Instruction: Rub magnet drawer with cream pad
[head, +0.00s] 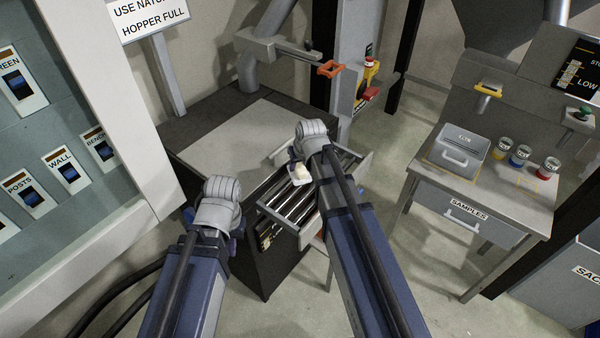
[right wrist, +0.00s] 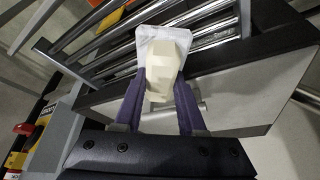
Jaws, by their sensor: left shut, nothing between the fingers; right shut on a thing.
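The magnet drawer (head: 285,207) is pulled out of the dark cabinet, with several shiny metal rods across it. Its rods also fill the top of the right wrist view (right wrist: 205,18). My right gripper (head: 297,165) is shut on the cream pad (head: 301,174), a cream block with a white sheet-like part under it. In the right wrist view the pad (right wrist: 163,62) sits between the purple fingers (right wrist: 160,95), over the rods. I cannot tell if it touches them. My left gripper (head: 213,225) is shut and empty, left of the drawer; its fingertips are mostly hidden by its wrist.
A grey plate (head: 235,145) covers the cabinet top. An orange clamp-like part (head: 330,68) and a red and yellow control box (head: 368,85) are behind. On the right stands a samples table (head: 430,182) with a grey bin (head: 458,150) and several jars. A switch panel is at left.

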